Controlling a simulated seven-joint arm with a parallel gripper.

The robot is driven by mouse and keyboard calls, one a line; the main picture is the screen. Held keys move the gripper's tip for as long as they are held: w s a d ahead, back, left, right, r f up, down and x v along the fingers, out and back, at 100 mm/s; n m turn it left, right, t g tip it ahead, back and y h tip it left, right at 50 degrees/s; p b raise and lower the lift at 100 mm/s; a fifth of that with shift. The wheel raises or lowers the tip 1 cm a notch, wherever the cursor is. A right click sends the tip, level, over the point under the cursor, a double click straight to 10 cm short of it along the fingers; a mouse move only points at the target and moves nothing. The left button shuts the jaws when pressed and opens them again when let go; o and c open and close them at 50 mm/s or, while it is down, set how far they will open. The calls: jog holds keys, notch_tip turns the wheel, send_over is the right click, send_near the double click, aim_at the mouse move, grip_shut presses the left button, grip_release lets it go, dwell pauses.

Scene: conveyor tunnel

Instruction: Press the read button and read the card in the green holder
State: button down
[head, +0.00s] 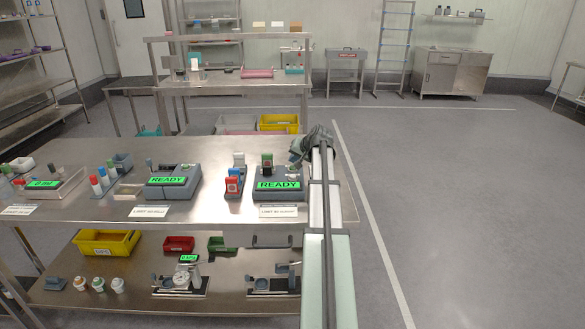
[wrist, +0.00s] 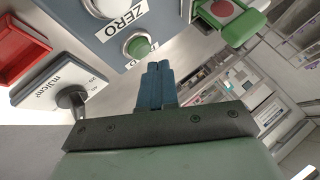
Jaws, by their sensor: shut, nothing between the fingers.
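My gripper (wrist: 157,68) is shut and empty in the wrist view, its two blue fingers side by side. Its tips appear just below a round green button (wrist: 138,46) on a blue-grey panel (wrist: 90,28); I cannot tell whether they touch it. A label by this button is mostly cut off or hidden. A second pale button (wrist: 104,7) is by the label ZERO. The green holder (wrist: 240,30) is at the upper right, with a white card (wrist: 222,12) bearing a red disc. In the head view the green holder (head: 267,161) is behind the READY display (head: 278,185).
A knob (wrist: 72,96) and a red tray-like part (wrist: 18,46) are left of the fingers in the wrist view. Red holders (head: 232,185) stand left of the unit on the steel table (head: 210,213). A second READY unit (head: 170,188) stands farther left.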

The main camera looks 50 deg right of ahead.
jog(key=shift+f, duration=0.15)
dwell(0.4)
jog(key=shift+f, duration=0.3)
jog(key=shift+f, duration=0.55)
dwell(1.2)
jog(key=shift+r, duration=1)
jog(key=shift+r, duration=2.5)
